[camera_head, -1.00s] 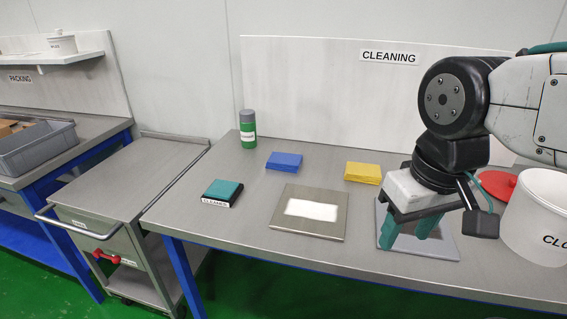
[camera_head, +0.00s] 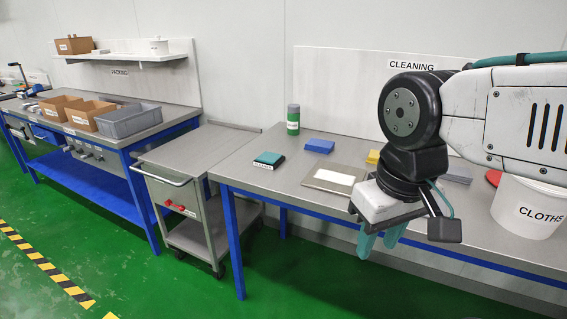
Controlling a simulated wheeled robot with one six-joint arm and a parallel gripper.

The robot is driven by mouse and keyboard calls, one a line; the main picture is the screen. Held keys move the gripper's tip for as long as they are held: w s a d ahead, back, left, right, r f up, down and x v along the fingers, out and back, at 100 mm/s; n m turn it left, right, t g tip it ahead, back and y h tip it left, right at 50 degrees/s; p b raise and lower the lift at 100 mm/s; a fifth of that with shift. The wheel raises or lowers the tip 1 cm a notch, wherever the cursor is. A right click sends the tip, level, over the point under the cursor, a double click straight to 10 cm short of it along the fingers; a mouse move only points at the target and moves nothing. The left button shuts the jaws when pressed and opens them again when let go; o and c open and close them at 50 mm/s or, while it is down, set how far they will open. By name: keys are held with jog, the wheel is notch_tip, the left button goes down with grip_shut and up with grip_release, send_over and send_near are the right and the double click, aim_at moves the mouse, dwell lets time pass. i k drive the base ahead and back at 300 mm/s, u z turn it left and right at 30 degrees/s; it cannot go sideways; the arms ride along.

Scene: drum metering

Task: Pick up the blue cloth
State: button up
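The blue cloth (camera_head: 319,146) lies folded flat on the cleaning table (camera_head: 237,168), towards the back, to the right of the green and grey bottle. My gripper (camera_head: 378,243) hangs fingers down at the front edge of the table, nearer to me and to the right of the cloth. Its two green fingers show a gap between them with nothing visible in it. The cloth is in full view and apart from the gripper.
A metal plate with a white patch (camera_head: 334,178) lies between cloth and gripper. A green-topped block (camera_head: 269,159), a bottle (camera_head: 293,120), a partly hidden yellow cloth (camera_head: 373,157) and a white CLOTHS bucket (camera_head: 528,208) stand around. A grey cart (camera_head: 185,157) adjoins the table's left.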

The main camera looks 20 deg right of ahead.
aim_at(314, 144)
jog(key=z, duration=0.05)
jog(key=k, duration=0.35)
jog(key=u, duration=1)
jog(key=i, duration=1.05)
jog(key=z, duration=0.5)
jog(key=i, duration=0.6)
jog(key=z, duration=1.1)
jog(key=i, duration=0.55)
jog(key=z, duration=0.55)
